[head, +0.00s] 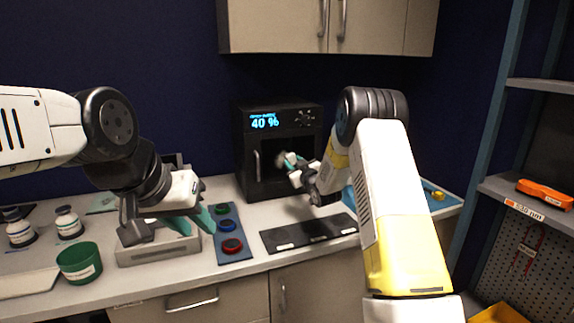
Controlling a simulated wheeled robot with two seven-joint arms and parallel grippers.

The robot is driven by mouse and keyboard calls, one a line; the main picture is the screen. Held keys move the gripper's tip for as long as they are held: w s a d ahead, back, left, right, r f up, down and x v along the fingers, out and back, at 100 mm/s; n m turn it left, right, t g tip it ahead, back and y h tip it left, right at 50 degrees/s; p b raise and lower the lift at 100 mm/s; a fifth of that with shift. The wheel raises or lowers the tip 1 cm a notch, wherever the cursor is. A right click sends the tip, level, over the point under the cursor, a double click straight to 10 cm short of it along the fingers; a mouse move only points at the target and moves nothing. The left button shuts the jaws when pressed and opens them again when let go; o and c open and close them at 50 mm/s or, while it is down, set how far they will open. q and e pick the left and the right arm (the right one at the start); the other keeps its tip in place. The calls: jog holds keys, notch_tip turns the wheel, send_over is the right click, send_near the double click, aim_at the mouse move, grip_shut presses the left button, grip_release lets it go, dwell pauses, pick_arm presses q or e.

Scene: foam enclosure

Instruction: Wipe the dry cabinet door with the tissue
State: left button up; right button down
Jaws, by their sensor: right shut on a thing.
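The dry cabinet (244,150) is a black box at the back of the counter, with a blue "40 %" display and a dark door (271,144) below it. A pale vertical handle is on the door's left side. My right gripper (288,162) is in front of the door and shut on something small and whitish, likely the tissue. The gripper hides most of it, and I cannot tell whether it touches the door. My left gripper (201,220) is open, its teal fingers low over the counter, left of the coloured-lid strip.
A blue strip (235,254) with green, blue and red round pieces and a black mat (271,239) lie in front. A grey tray (160,254), green cup (79,263) and bottles (68,222) stand left. Shelving (541,86) is right; a wall cabinet (272,30) hangs above.

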aim_at(271, 161)
jog(key=shift+s+a, duration=0.4)
jog(key=shift+a, duration=0.8)
jog(key=shift+s+a, duration=0.35)
jog(key=shift+a, duration=0.85)
jog(key=shift+s+a, duration=0.4)
jog(key=shift+a, duration=0.8)
jog(key=shift+d, duration=0.1)
jog(key=shift+s+d, duration=0.1)
jog(key=shift+s, duration=0.2)
jog(key=shift+v, duration=2.7)
jog(key=shift+s, duration=0.15)
jog(key=v, duration=0.2)
jog(key=shift+s+d, duration=0.2)
jog(key=shift+s, duration=0.15)
jog(key=shift+w, duration=0.1)
